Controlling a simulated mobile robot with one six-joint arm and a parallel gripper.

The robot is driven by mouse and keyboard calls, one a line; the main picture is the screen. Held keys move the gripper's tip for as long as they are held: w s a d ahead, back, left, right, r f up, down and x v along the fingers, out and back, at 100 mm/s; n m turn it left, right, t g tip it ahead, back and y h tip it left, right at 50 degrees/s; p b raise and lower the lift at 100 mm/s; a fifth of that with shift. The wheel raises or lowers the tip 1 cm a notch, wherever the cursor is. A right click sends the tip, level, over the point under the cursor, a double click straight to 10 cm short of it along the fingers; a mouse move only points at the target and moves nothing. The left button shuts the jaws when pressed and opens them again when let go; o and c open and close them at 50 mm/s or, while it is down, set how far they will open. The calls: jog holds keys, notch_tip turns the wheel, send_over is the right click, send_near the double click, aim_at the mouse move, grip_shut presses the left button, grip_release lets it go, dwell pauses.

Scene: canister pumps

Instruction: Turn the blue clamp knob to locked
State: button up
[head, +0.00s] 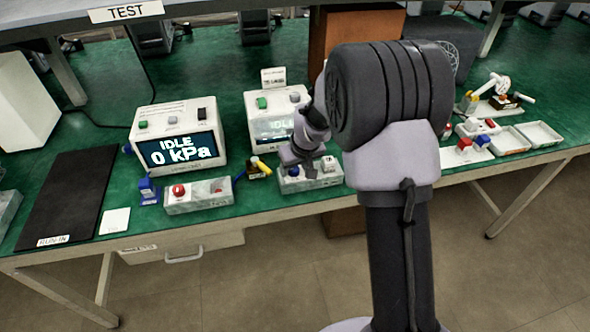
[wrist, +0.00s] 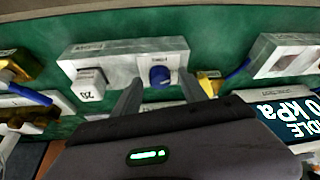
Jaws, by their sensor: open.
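The blue clamp knob (wrist: 160,76) is round and sits on the face of a light grey block (wrist: 125,57), with a small printed label beside it. In the head view the block (head: 314,184) stands near the table's front edge, and the knob (head: 293,171) shows just below my gripper (head: 299,158). In the wrist view my gripper (wrist: 162,82) is open, with one finger on each side of the knob and nothing held. I cannot tell whether the fingers touch it. A white cube marked 20 (wrist: 90,85) sits on the same block.
A grey block with a red button (head: 178,191) stands to the left, below a tester (head: 178,112) reading IDLE 0 kPa. A black mat (head: 70,200) is at far left, trays (head: 540,134) at right.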

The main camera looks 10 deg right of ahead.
grip_shut()
jog(key=shift+s+a+r+m+p, duration=0.1)
jog(key=shift+r+m+p, duration=0.3)
jog(key=shift+p, duration=0.8)
jog(key=shift+f+m+h+p, duration=0.1)
jog(key=shift+m+h+p, duration=0.2)
jog(key=shift+m+p, duration=0.25)
jog(key=shift+f+m, duration=0.2)
jog(key=shift+m, duration=0.05)
jog(key=f+m+b, duration=0.1)
jog(key=b, duration=0.1)
jog(key=shift+a+m+h+b, duration=0.1)
jog(key=shift+m+h+b, duration=0.2)
jog(key=shift+h+b, duration=0.1)
jog(key=shift+r+m, duration=0.3)
jog(key=shift+r, duration=0.1)
